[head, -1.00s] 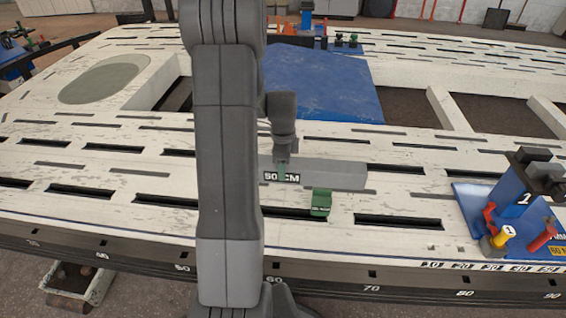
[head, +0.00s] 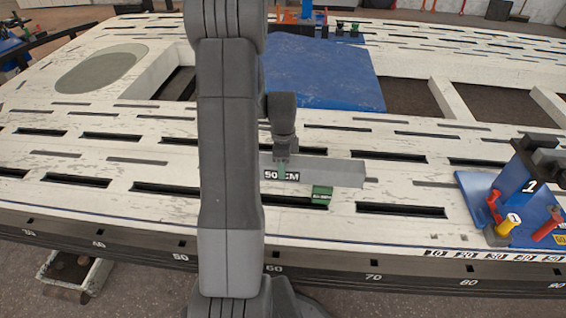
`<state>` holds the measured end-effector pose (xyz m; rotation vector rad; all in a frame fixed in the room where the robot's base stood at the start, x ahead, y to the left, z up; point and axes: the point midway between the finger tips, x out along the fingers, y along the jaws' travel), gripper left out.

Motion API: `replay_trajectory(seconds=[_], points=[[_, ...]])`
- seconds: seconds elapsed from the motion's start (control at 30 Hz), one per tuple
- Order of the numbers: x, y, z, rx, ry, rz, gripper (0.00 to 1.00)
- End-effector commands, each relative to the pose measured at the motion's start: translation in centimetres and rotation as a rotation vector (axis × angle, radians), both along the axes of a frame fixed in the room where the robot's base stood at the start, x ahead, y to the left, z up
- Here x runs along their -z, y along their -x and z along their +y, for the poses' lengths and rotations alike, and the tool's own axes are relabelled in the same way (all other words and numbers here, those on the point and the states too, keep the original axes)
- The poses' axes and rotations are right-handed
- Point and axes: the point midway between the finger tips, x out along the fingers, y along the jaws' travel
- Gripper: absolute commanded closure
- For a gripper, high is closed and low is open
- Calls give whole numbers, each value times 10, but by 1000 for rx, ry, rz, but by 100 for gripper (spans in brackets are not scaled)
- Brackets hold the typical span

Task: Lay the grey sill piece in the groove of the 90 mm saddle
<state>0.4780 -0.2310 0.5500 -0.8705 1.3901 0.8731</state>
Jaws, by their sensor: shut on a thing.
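The grey sill piece (head: 330,172) is a long flat bar with a "50 CM" label near its left part. My gripper (head: 283,166) points down and is shut on it near the label. My own arm hides the bar's left end. A small green block (head: 322,195), perhaps a saddle, stands on the white bench just in front of the bar. Its top edge meets the bar's lower edge in the picture. I cannot tell whether they touch, nor how high the bar is. I can read no 90 mm mark, and no groove is clear.
The white slotted bench (head: 110,205) has numbers along its front edge. A blue fixture (head: 515,190) marked "1", with red and yellow parts, stands at the right. A blue sheet (head: 322,80) lies behind, with small green and black blocks (head: 347,31) beyond it.

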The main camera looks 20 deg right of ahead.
Motion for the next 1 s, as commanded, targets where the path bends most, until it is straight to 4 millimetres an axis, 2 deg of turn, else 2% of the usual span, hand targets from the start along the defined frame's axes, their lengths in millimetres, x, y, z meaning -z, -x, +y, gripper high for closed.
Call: replay_trajectory(seconds=[0.07,0.1,0.2,0.43,0.57,0.67,1.0], points=[[-2,-1,-1,-1,2,-5,100],[-2,-1,-1,-1,2,-5,40],[-2,-1,-1,-1,2,-4,20],[1,1,0,0,-1,3,20],[-4,0,0,0,0,1,20],[-17,0,0,0,1,-2,20],[-95,-1,0,0,2,-5,20]])
